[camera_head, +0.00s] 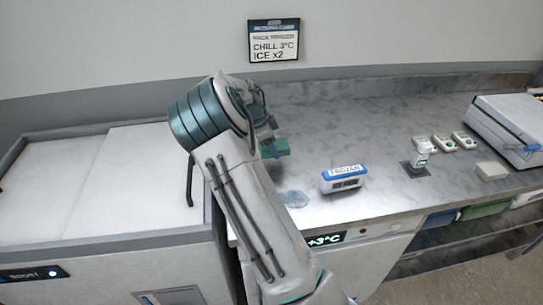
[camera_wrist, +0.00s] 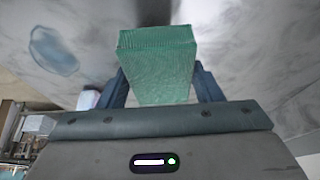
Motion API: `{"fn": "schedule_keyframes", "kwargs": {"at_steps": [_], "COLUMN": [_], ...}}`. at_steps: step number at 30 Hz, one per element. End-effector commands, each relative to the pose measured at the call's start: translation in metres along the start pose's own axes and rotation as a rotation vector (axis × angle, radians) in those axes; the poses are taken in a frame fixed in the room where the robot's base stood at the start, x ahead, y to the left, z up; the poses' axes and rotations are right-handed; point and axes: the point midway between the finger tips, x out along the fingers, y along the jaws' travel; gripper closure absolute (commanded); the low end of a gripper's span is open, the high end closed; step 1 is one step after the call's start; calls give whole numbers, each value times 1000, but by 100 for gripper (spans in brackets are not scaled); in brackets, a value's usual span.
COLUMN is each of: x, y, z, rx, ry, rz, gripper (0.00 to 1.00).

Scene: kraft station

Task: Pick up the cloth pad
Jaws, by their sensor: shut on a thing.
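The cloth pad is a green, woven-looking block. In the wrist view the cloth pad (camera_wrist: 160,72) sits between the two dark blue fingers of my gripper (camera_wrist: 162,85), which is shut on it. My gripper (camera_head: 268,145) is largely hidden there by my arm. I cannot tell from the head view how far the pad is from the counter surface.
A blue-and-white FROZEN block (camera_head: 343,178) and a pale blue patch (camera_head: 295,199) are on the counter (camera_head: 370,130). Several small devices (camera_head: 441,143) and a large grey case (camera_head: 508,128) stand right. A white-lidded chest (camera_head: 80,185) is left. The back centre of the counter is clear.

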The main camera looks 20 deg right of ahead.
Motion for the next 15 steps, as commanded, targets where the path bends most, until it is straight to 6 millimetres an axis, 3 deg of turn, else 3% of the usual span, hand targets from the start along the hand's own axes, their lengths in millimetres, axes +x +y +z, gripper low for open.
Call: {"fn": "schedule_keyframes", "kwargs": {"at_steps": [6,15], "x": [-15,-36], "y": [46,88], "z": [-22,-48], "rx": [-1,-1], "ry": [-4,-3], "rz": [4,5], "gripper": [63,63]}}
